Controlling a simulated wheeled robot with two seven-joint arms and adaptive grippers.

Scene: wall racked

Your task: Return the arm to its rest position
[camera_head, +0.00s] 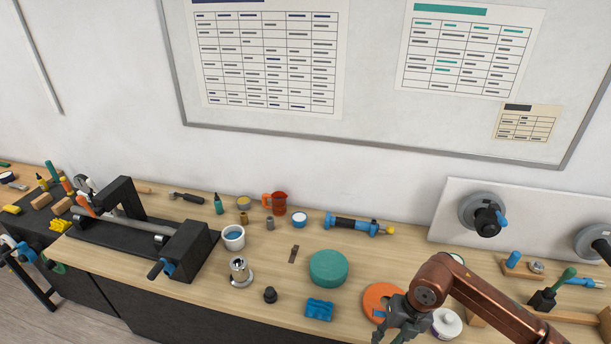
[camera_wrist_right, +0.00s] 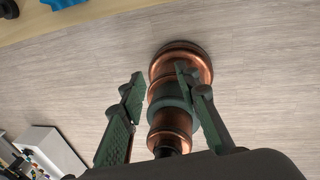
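My copper-coloured right arm reaches in from the lower right of the head view. Its gripper (camera_head: 397,322) hangs in front of the bench's front edge, over part of an orange disc (camera_head: 377,297), and its fingertips are cut off by the frame. In the right wrist view the two green-padded fingers of this gripper (camera_wrist_right: 161,78) stand apart. A copper and dark green part, seemingly of my own body, shows between and beyond them; I see no object gripped. My left arm and gripper do not show in the head view.
The wooden bench (camera_head: 215,283) carries a black vise-like fixture (camera_head: 186,250), a white cup (camera_head: 233,238), a metal flanged part (camera_head: 240,272), a green disc (camera_head: 328,268), a blue block (camera_head: 319,309) and a white lidded jar (camera_head: 446,323). Wall-mounted valves (camera_head: 487,214) stand at right. Floor (camera_wrist_right: 250,30) shows below.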

